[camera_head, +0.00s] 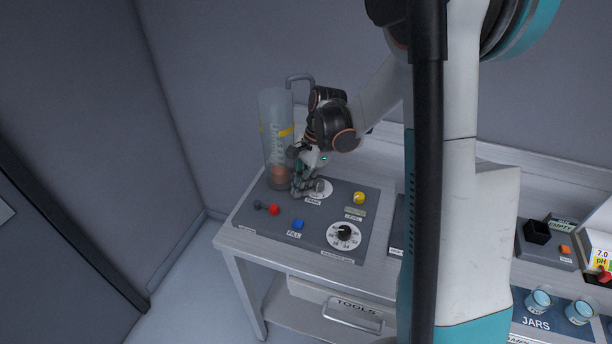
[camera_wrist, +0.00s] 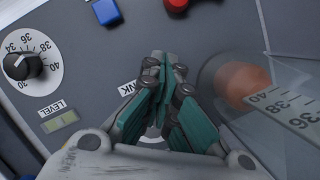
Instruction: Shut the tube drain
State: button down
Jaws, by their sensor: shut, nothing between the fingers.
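A clear tube (camera_head: 275,125) with a yellow band and a printed scale stands at the back left of the grey control panel. It also shows at the right of the wrist view (camera_wrist: 290,105). An orange body (camera_head: 281,177) is at its bottom. My gripper (camera_head: 308,190) points down at the panel, just right of the tube's foot. In the wrist view its fingertips (camera_wrist: 165,65) are together and hold nothing. A white round dial (camera_head: 321,186) lies beneath the gripper, mostly hidden, with a partly covered label. I cannot tell whether the fingers touch anything there, nor how the drain control is set.
The panel also holds a red knob (camera_head: 274,210), a blue button (camera_head: 298,224), a yellow knob (camera_head: 359,198), a level display (camera_head: 355,211) and a numbered dial (camera_head: 344,234). Jars (camera_head: 538,300) stand at the right. My arm hides the bench's middle.

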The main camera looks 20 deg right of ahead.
aim_at(286, 207)
jog(key=shift+s+a+f+b, duration=0.1)
jog(key=shift+a+f, duration=0.1)
jog(key=shift+a, duration=0.45)
jog(key=shift+s+a+f+b, duration=0.1)
jog(key=shift+a+f+b, duration=0.1)
jog(key=shift+a, duration=0.5)
jog(key=shift+s+a+f+b, duration=0.1)
jog(key=shift+a+f, duration=0.1)
jog(key=shift+a, duration=0.45)
jog(key=shift+s+a+m, duration=0.1)
jog(key=shift+s+m, duration=0.15)
jog(key=shift+m, duration=0.15)
jog(key=shift+s+a+m+t, duration=0.2)
jog(key=shift+s+m+t, duration=0.15)
jog(key=shift+m, duration=0.15)
